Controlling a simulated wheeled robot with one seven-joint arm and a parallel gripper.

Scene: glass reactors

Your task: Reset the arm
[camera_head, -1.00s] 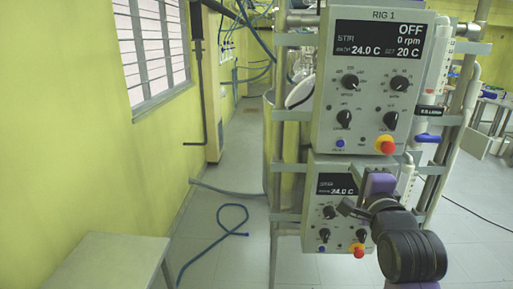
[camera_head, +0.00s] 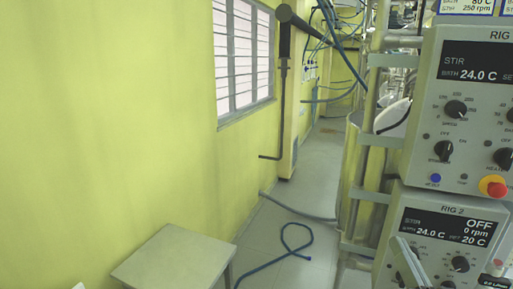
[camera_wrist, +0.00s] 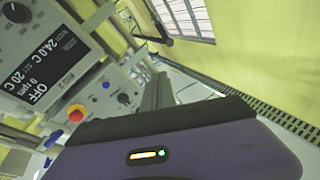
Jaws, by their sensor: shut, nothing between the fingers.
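My gripper (camera_wrist: 158,92) shows in the wrist view as dark fingers beyond its purple body. The fingers are together with nothing between them. In the head view, only a grey finger-like piece of it (camera_head: 408,265) shows at the lower right, in front of the RIG 2 panel. The rest of my arm is out of the head view. The RIG 2 control panel (camera_head: 447,232) reads OFF, 0 rpm, and in the wrist view this panel (camera_wrist: 45,70) is tilted at the upper left. How far the fingers are from the panel I cannot tell.
The RIG 1 panel (camera_head: 470,110) stands above RIG 2 on a metal frame (camera_head: 362,150). A grey table (camera_head: 178,268) is at the lower left, by the yellow wall (camera_head: 110,140). A blue hose (camera_head: 285,255) lies on the floor. The aisle between wall and frame is mostly clear.

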